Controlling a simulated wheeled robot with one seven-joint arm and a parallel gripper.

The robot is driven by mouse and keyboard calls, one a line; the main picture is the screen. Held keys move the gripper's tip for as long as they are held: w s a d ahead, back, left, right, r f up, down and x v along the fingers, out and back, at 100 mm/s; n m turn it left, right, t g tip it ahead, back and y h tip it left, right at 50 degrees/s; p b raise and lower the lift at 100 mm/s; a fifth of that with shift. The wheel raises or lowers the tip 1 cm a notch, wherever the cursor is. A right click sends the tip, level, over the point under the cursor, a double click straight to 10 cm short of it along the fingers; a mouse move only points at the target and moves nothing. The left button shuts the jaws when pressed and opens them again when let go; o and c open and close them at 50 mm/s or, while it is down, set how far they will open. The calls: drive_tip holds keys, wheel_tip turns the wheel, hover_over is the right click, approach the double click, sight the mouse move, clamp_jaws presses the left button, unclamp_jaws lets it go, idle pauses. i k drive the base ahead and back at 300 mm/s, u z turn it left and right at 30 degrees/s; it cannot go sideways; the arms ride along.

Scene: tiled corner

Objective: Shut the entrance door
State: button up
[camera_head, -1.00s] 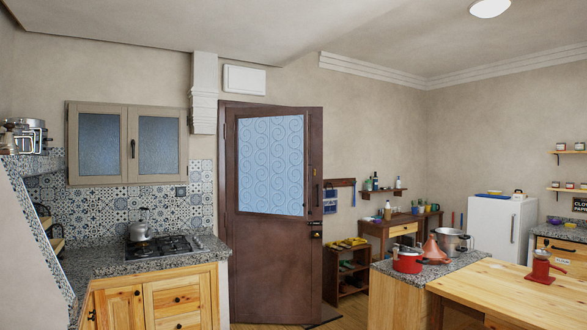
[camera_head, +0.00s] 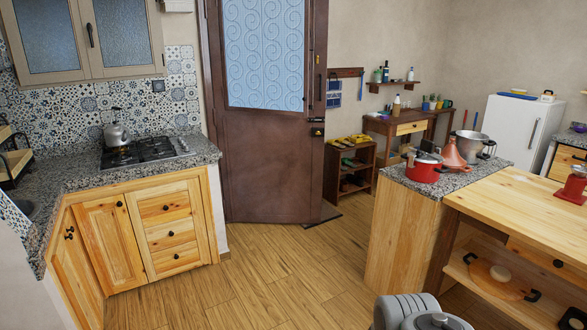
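The entrance door (camera_head: 270,150) is dark brown with a blue patterned glass panel (camera_head: 264,55). It stands at the back, between the stove counter and a low shelf. It looks ajar: its right edge stands out from the wall, and a dark mat or threshold shows at its foot. A handle and a lock (camera_head: 317,127) sit on its right edge. A grey, rounded part of my own arm shows at the bottom, right of the middle, well apart from the door. My gripper is not in view.
Wooden floor (camera_head: 270,285) is clear up to the door. On the left stands a counter with a stove (camera_head: 145,152). On the right a wooden island (camera_head: 400,235) bears a red pot (camera_head: 423,168). A low shelf (camera_head: 350,170) stands right of the door.

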sight(271, 165)
drive_tip(key=u, duration=0.05)
drive_tip(key=i, duration=2.85)
drive_tip(key=z, duration=0.15)
drive_tip(key=i, duration=2.1)
drive_tip(key=z, duration=0.1)
